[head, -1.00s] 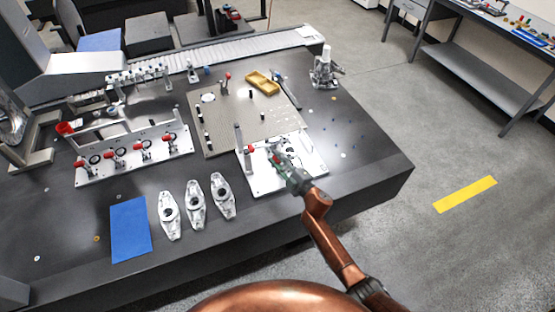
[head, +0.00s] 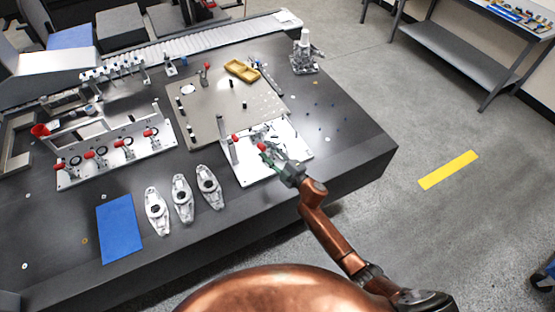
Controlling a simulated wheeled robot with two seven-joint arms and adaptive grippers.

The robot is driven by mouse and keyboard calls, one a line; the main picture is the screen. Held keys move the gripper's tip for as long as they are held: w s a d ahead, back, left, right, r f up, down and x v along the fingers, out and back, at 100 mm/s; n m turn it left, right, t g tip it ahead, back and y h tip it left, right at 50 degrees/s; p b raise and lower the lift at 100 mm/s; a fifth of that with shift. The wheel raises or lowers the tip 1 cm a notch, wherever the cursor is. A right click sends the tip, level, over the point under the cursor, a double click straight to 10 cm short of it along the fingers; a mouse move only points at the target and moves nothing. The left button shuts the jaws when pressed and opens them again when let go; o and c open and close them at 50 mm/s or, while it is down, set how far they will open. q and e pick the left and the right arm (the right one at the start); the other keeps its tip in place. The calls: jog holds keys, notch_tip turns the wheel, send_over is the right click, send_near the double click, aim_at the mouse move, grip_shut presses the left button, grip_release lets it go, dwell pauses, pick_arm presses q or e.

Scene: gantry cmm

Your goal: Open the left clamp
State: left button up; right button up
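A white fixture plate (head: 252,174) lies near the front edge of the dark table. On it, a red clamp grip (head: 235,138) shows at the left beside an upright metal post (head: 226,128). A second red grip (head: 262,147) shows to its right, right at my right gripper's fingertips. My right gripper (head: 272,156) reaches over the plate from the front right. Its fingers and wrist hide part of the plate and that second clamp. I cannot tell whether the fingers touch the grip or how far apart they are. My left gripper is not in view.
A perforated plate (head: 215,112) with a yellow tray (head: 242,70) lies behind. A rail with several red-handled clamps (head: 115,155) stands at the left. Several metal castings (head: 182,198) and a blue mat (head: 119,229) lie in front. The table's right end is mostly clear.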

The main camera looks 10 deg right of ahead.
jog(key=v, duration=0.8)
jog(key=shift+s+d, duration=0.15)
jog(key=shift+s, duration=0.05)
